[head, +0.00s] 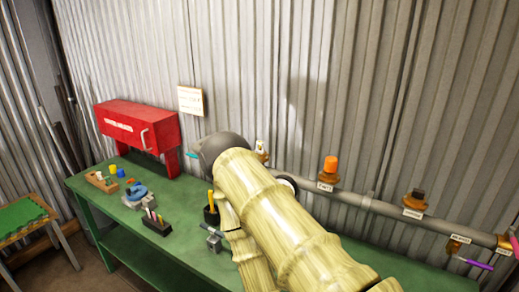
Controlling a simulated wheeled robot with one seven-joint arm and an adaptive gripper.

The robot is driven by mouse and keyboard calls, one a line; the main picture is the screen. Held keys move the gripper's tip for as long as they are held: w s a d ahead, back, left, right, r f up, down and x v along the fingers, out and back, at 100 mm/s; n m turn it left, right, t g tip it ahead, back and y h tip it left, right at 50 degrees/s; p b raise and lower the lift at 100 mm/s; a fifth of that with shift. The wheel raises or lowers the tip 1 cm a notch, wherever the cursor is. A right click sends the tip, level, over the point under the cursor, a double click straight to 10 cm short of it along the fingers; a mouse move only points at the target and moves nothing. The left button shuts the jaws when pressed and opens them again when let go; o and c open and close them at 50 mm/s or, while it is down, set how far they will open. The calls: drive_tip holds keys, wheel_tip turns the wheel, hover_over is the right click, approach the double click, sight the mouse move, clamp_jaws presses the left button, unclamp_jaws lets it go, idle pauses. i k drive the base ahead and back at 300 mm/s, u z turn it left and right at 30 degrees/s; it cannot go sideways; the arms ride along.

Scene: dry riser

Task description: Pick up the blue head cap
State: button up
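My arm reaches in from the lower right toward the wall.
A red cabinet (140,127) stands at the back of the green bench (180,262). A dark block with upright tools (156,223) and a holder with yellow-handled tools (211,209) stand in front. A pipe (386,208) with labelled fittings runs along the corrugated wall at right.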

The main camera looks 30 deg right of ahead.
sight(121, 173)
drive_tip(key=k, duration=0.4)
drive_tip(key=u, duration=1.35)
drive_tip(key=i, duration=2.05)
drive_tip(key=z, duration=0.9)
